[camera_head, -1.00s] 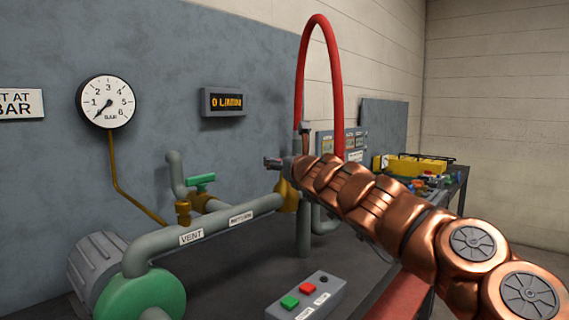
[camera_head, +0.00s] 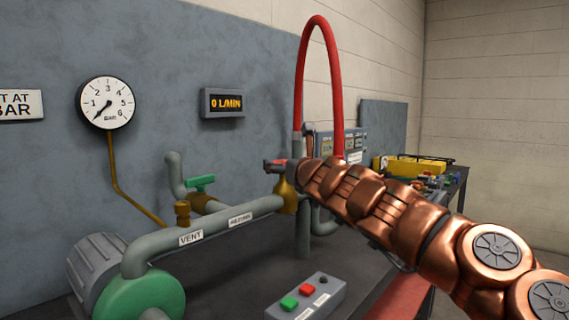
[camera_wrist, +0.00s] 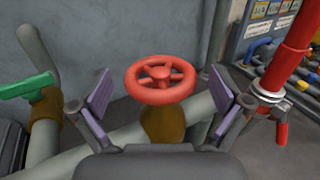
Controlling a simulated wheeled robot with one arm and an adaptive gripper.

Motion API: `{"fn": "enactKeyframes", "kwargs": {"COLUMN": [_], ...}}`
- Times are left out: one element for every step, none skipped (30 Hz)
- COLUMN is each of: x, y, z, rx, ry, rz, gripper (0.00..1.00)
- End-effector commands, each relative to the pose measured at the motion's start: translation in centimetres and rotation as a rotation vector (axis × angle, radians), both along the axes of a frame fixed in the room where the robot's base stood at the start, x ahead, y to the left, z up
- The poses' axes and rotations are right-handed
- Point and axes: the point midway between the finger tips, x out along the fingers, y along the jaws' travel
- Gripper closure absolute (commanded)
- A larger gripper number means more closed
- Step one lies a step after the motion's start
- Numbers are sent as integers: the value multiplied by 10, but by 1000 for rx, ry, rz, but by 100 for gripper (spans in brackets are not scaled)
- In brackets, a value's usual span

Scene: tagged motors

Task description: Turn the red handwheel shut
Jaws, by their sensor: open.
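The red handwheel (camera_wrist: 161,79) sits on a brass valve body (camera_wrist: 166,124) on the grey pipe, in the middle of the wrist view. My gripper (camera_wrist: 160,92) is open, with one purple-padded finger on each side of the wheel and a gap to the rim on both sides. In the head view only a small part of the red handwheel (camera_head: 277,162) shows beside the end of my copper arm, above the brass body (camera_head: 285,195). The gripper's fingers are mostly hidden there.
A green lever (camera_head: 201,180) stands on the pipe to the left. A red hose (camera_head: 337,90) arches up just behind my arm. The gauge (camera_head: 106,102) needle points low, and the display (camera_head: 223,103) reads 0 L/MIN. A button box (camera_head: 306,295) sits in front.

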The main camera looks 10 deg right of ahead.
Motion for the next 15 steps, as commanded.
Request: {"fn": "enactKeyframes", "kwargs": {"x": [-7,-10,-14,-17,-20,-25,-28,-32,-36,-39,-42,-47,-50,-53,-59], "y": [-1,-2,-2,-3,-3,-3,-4,-4,-5,-6,-6,-7,-7,-7,-7], "z": [2,2,1,1,1,1,1,2,2,2,2,1,1,1,1], "rx": [2,1,3,2,2,2,1,2,2,1,1,2,2,3,2], "ry": [-4,-6,-4,-4,-3,-3,-3,-4,-4,-5,-5,-4,-3,-4,-5], "rz": [1,1,2,2,2,3,2,2,1,0,0,0,1,3,4], "gripper": [0,0,0,0,0,0,0,0,0,0,0,0,0,0,0]}}
